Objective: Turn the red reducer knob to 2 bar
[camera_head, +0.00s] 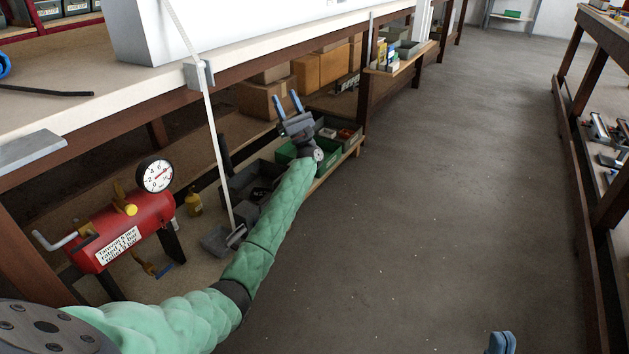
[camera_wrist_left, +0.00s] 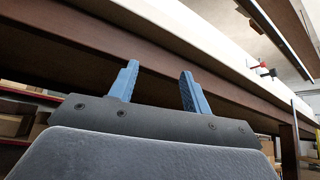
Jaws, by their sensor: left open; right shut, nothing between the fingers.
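No red reducer knob can be made out for certain in the head view. A red air tank (camera_head: 150,212) with a white label stands under the bench at the left. A round dial gauge (camera_head: 156,174) sits on top of it, and yellow fittings (camera_head: 125,202) show beside the gauge. In the left wrist view a small red part (camera_wrist_left: 262,70) shows at the bench edge; I cannot tell what it is. My left gripper (camera_head: 290,103) is open and empty, well right of the tank. Its blue fingers (camera_wrist_left: 158,88) point up below the bench edge. My right gripper (camera_head: 502,342) is shut and empty at the bottom edge.
The workbench (camera_head: 75,105) overhangs the tank and a lower shelf holding boxes (camera_head: 265,100) and bins. A pale hanging rod (camera_head: 213,130) hangs between the tank and my left forearm. The grey floor (camera_head: 450,190) at the right is clear.

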